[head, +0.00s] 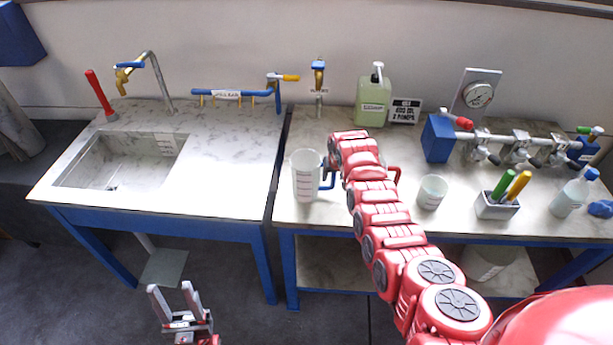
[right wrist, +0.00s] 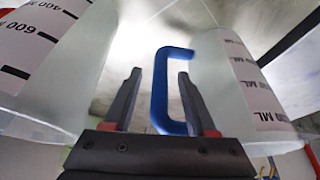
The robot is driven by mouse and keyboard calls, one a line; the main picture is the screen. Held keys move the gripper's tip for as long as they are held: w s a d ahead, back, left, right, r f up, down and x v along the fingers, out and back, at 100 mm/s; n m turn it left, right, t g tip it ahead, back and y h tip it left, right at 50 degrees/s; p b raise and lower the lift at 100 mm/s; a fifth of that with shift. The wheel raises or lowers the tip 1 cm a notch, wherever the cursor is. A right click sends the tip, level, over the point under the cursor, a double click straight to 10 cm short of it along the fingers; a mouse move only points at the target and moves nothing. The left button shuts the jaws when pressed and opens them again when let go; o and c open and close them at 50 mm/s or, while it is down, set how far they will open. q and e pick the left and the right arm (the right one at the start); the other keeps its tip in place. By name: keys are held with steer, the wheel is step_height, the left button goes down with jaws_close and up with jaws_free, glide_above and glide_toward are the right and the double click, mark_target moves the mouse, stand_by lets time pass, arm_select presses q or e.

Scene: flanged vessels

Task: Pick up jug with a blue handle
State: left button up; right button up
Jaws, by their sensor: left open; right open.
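The jug with a blue handle (head: 306,178) stands upright on the right-hand bench near its front left corner. It is whitish with a printed scale, and its blue handle (head: 327,181) points right. In the right wrist view the jug (right wrist: 232,85) is on the right, with its blue handle (right wrist: 160,95) between the open fingers of my right gripper (right wrist: 160,76). The handle is not clamped. In the head view my right gripper (head: 331,165) is at the handle, partly hidden by my arm. My left gripper (head: 170,287) is open and empty, low in front of the sink bench.
A second jug stands close on the right, mostly behind my right arm; its red handle (head: 394,173) shows. It fills the left of the right wrist view (right wrist: 45,70). A beaker (head: 432,192) and a pen box (head: 497,206) stand further right. A green canister (head: 372,102) stands behind.

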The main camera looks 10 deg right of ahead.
jaws_close()
stand_by(0.3)
